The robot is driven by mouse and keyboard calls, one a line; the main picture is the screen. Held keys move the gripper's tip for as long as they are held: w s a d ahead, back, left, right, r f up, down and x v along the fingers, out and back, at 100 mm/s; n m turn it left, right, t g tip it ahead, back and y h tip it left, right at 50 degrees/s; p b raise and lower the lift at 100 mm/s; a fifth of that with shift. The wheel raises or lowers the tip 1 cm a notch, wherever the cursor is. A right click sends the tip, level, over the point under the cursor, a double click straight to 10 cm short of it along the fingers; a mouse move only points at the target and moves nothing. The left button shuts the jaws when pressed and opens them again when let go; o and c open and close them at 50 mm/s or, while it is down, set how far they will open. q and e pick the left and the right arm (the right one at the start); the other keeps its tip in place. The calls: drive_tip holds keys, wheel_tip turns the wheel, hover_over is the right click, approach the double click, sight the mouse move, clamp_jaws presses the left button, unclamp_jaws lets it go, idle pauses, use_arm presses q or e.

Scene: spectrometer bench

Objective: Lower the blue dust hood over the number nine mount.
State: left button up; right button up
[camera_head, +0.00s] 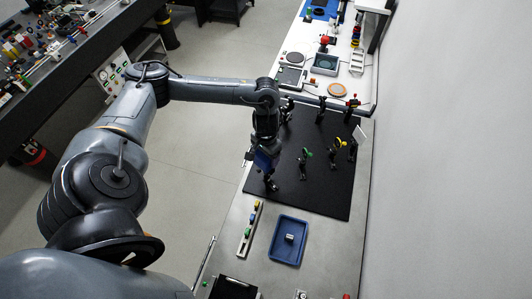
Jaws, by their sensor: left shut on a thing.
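My left gripper (265,147) comes down from above over the left edge of the black board (326,198). It is shut on the blue dust hood (264,160), which hangs just below it. A small dark mount (270,184) stands on the board just below the hood in the picture. I cannot tell whether the hood touches it. More dark mounts stand on the board, one with a green top (305,154) and one with a yellow part (338,145). Their numbers are too small to read, so I cannot tell which is number nine. My right gripper is not in view.
A blue tray (275,256) holding a small grey block (289,237) lies in front of the board. A pale strip with coloured pieces (247,236) lies left of it. Instruments crowd the white bench (310,53) behind. The board's front right part is clear.

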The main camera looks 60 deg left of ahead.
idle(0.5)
use_arm(q)
drive_tip(key=shift+f, duration=0.55)
drive_tip(key=shift+f+b, duration=0.3)
drive_tip(key=shift+f, duration=0.2)
drive_tip(key=shift+f+b, duration=0.3)
drive_tip(key=shift+f, duration=0.65)
drive_tip(key=shift+f, duration=0.1)
drive_tip(key=shift+f, duration=0.2)
drive_tip(key=shift+f, duration=0.15)
drive_tip(key=shift+f+b, duration=0.4)
drive_tip(key=shift+f, duration=1.05)
